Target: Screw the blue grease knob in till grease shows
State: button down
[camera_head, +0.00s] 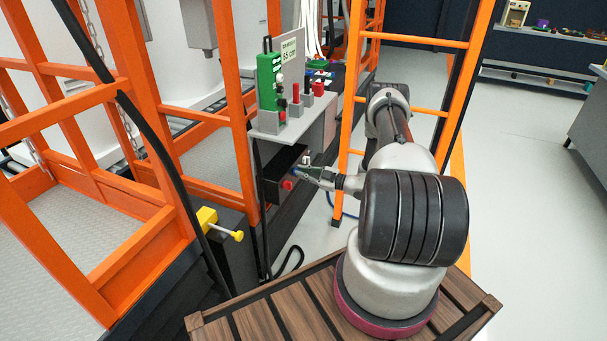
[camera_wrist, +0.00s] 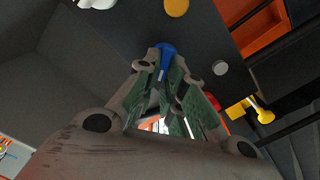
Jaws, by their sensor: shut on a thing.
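The blue grease knob (camera_wrist: 166,51) shows in the wrist view at the tips of my gripper (camera_wrist: 168,66), in front of a dark panel (camera_wrist: 125,30). My gripper's fingers with green pads close in on the knob, and they hide part of it. In the head view my gripper (camera_head: 304,168) reaches left to the dark box (camera_head: 272,178) under the grey shelf. Only a small speck of blue shows at its tip there. I cannot make out any grease in either view.
A red knob (camera_head: 287,185) sits just below my gripper. A yellow disc (camera_wrist: 177,7) and a grey disc (camera_wrist: 221,68) are on the panel. A yellow handle (camera_head: 237,236) sticks out at the lower left. Orange frame posts (camera_head: 348,150) stand close behind my arm.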

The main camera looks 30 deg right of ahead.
jog(key=shift+s+f, duration=0.1)
dwell(0.3)
jog(key=c, duration=1.5)
grip_release()
jog(key=v, duration=1.2)
jog(key=shift+d, duration=0.1)
